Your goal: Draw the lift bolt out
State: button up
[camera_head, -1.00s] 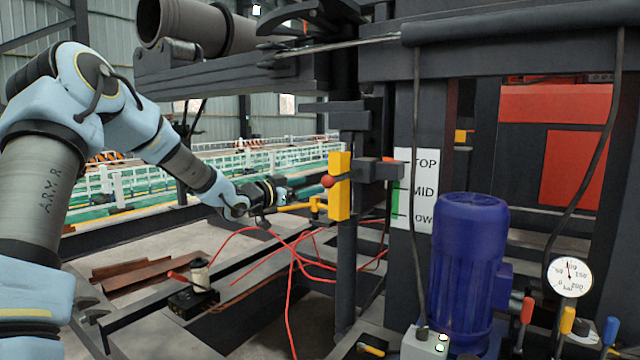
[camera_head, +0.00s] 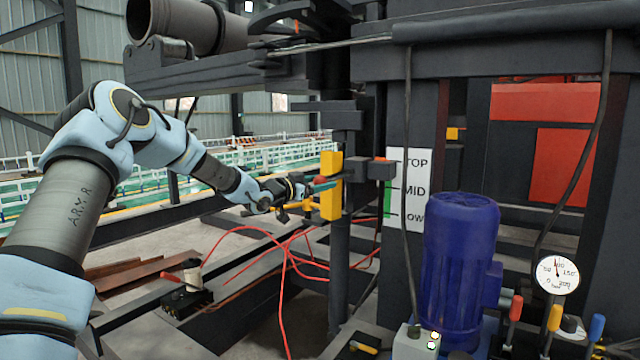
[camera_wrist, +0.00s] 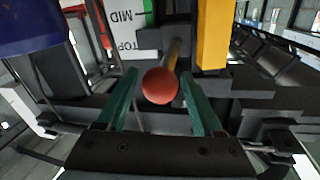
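The lift bolt shows in the wrist view as a red ball knob (camera_wrist: 160,86) on a yellowish shaft that runs back beside a yellow block (camera_wrist: 213,40). In the wrist view my gripper (camera_wrist: 159,80) is open, with one green finger on each side of the knob. Small gaps show between knob and fingers.
A TOP/MID/LOW scale (camera_head: 408,190) is on the column to the right. A blue motor (camera_head: 460,270), a gauge (camera_head: 557,275) and coloured levers stand at the lower right. Red hoses (camera_head: 285,290) hang below my gripper. A yellow pipe lies just under the fingers.

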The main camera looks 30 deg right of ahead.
grip_shut()
dwell(0.3)
dwell(0.4)
